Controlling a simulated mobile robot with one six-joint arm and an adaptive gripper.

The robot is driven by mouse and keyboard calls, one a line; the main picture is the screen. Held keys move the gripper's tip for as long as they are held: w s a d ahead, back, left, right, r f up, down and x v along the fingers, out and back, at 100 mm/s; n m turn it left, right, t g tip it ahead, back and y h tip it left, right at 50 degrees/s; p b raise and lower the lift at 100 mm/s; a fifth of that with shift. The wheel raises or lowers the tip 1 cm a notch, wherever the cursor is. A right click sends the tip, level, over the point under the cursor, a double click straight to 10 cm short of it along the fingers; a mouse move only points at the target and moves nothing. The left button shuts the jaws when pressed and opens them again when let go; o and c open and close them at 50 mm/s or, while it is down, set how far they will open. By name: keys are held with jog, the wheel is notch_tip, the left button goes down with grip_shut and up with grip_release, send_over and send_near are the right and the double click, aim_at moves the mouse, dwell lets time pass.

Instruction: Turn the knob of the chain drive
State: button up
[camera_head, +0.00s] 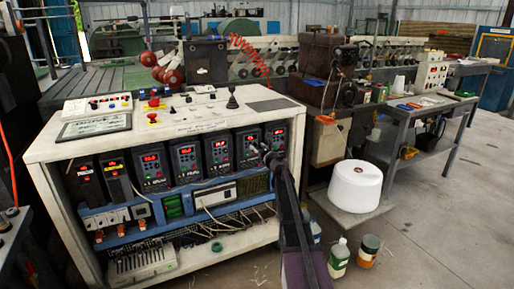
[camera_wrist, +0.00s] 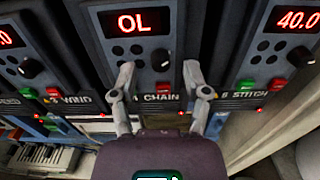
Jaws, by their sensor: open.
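The chain drive shows in the wrist view as a dark unit with a red "OL" on its display (camera_wrist: 135,22) and a white "CHAIN" label below. Its round black knob (camera_wrist: 161,60) lies between my two fingertips in that picture, with a gap on each side. My gripper (camera_wrist: 160,72) is open and empty; I cannot tell how far its tips are from the panel. In the head view, the chain drive (camera_head: 246,136) is second from the right in the row of drives. My gripper (camera_head: 262,151) is in front of its lower right part, hiding the knob.
The stitch drive (camera_wrist: 297,20) reads 40.0 on the right, and the wind drive (camera_wrist: 40,45) is on the left, each with a knob. The cabinet (camera_head: 60,147) has wiring below. A white spool (camera_head: 355,187) and bottles (camera_head: 339,258) stand right of my arm.

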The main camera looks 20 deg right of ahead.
jog(key=shift+w, duration=0.5)
grip_shut()
jog(key=shift+n, duration=0.4)
jog(key=n, duration=0.9)
jog(key=shift+n, duration=0.3)
jog(key=n, duration=0.9)
jog(key=shift+d+r, duration=0.1)
jog(key=shift+n, duration=0.3)
